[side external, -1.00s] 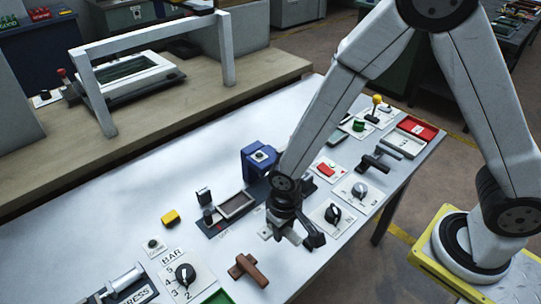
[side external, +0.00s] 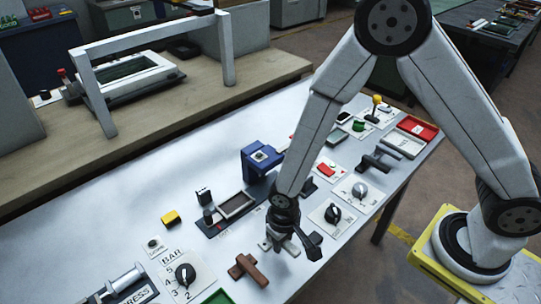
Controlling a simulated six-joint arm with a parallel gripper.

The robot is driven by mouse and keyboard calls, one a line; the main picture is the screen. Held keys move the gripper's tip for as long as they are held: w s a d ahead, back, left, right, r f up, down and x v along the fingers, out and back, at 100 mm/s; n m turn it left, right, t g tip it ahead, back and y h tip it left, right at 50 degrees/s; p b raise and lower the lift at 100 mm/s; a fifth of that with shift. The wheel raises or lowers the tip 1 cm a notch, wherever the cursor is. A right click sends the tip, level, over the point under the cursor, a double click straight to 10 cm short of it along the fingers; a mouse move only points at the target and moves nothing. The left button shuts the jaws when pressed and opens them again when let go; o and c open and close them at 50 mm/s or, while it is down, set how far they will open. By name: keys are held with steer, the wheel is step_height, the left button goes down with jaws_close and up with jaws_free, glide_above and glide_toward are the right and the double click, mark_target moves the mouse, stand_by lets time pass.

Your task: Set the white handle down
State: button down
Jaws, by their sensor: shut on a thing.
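My gripper (side external: 282,243) points down over the near part of the white table, between the brown T-shaped handle and the black rotary knob plate. It is shut on the white handle (side external: 265,244), of which only a small pale part shows at the left of the fingers. The rest of the handle is hidden by the gripper. The handle is low, close to the table top (side external: 120,210); I cannot tell whether it touches it.
A brown T-shaped handle (side external: 247,269) lies just left of my gripper. A plate with a black knob (side external: 332,214) is to the right.

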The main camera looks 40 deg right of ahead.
mark_target(282, 258)
steer(key=shift+f, duration=1.75)
steer(key=shift+f, duration=0.1)
steer(key=shift+c, duration=2.2)
jaws_free()
steer(key=shift+r, duration=6.1)
